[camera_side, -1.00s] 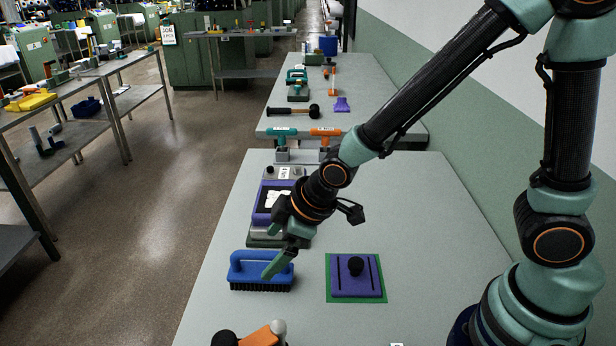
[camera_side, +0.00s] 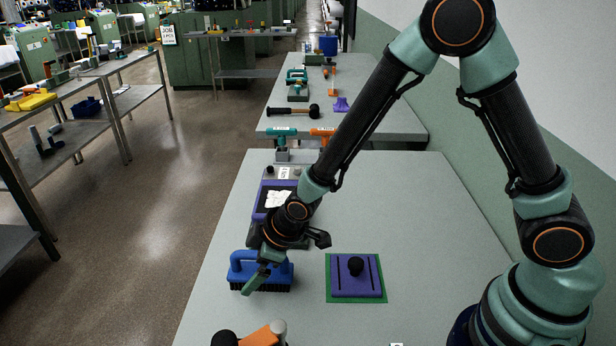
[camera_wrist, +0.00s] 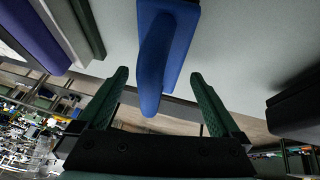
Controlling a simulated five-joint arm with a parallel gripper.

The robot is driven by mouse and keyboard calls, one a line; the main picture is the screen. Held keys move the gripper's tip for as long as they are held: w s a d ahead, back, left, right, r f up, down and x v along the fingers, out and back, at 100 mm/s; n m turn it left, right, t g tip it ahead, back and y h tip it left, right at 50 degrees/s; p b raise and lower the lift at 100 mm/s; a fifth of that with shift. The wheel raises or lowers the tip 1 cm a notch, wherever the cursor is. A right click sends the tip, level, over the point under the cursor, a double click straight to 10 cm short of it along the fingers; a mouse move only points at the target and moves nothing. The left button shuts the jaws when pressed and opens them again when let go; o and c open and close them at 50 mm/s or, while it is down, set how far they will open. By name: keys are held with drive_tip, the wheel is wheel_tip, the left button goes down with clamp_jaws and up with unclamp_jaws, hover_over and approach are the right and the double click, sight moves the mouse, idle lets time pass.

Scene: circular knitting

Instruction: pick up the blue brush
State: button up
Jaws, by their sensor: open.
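The blue brush (camera_side: 278,271) stands bristles down on the grey table (camera_side: 400,200), near its left edge in the side view, with its loop handle on top. My gripper (camera_side: 262,276) is low over the brush and partly hides it. In the wrist view, the two green fingers of my gripper (camera_wrist: 165,92) are spread apart. The blue handle of the brush (camera_wrist: 155,65) reaches into the space between them. No contact with the fingers shows. The brush's bristles are out of sight in the wrist view.
A purple plate with a black knob (camera_side: 355,277) lies on a green mat to the right. An orange-and-black tool (camera_side: 262,335) is at the front edge. A purple-and-grey device (camera_side: 270,200) stands behind the brush. Free table lies at the right.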

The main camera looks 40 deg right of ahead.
drive_tip(key=shift+w+a+f, duration=0.1)
drive_tip(key=shift+w+f, duration=0.1)
drive_tip(key=shift+f, duration=0.25)
drive_tip(key=shift+c, duration=0.3)
clamp_jaws()
drive_tip(key=shift+r, duration=0.15)
wheel_tip(320, 180, up, 20)
